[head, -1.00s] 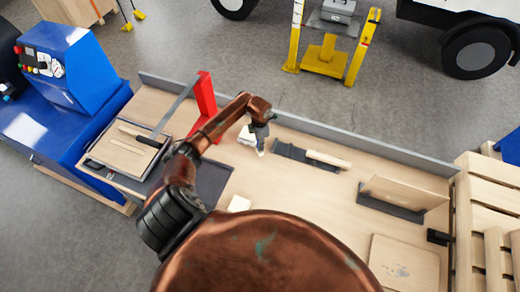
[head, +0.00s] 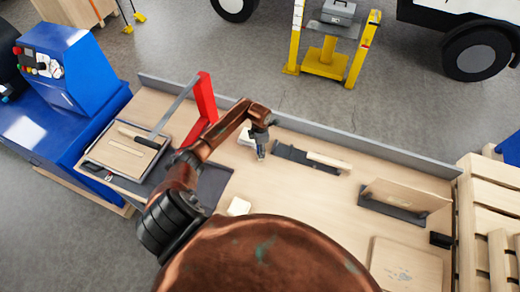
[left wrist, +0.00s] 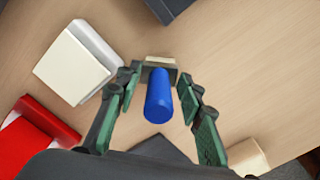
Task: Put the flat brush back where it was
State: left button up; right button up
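The flat brush (left wrist: 158,98) shows in the left wrist view with its blue handle pointing towards the camera. Its grey and pale head lies at the far end. My left gripper (left wrist: 160,80) has its green fingers on both sides of the brush. Gaps show beside the handle, while the fingertips are close to the wider head; I cannot tell whether they touch it. In the head view my left gripper (head: 261,156) points down at the bench, with a bit of blue between its fingers. My right gripper is not in view.
A white block (left wrist: 72,64) lies near the gripper. A red upright (head: 206,98) stands to the left, near a tray with tools (head: 122,157). A dark tool with a pale handle (head: 328,161) lies to the right. A grey rail (head: 350,143) edges the bench (head: 310,198).

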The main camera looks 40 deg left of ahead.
pick_arm(q)
jog(key=shift+r, duration=0.2)
notch_tip(320, 180, up, 11)
jog(key=p, duration=0.6)
jog(key=shift+p, duration=0.35)
jog(key=shift+r, duration=0.45)
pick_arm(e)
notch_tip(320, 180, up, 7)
pick_arm(q)
jog(key=shift+c, duration=0.7)
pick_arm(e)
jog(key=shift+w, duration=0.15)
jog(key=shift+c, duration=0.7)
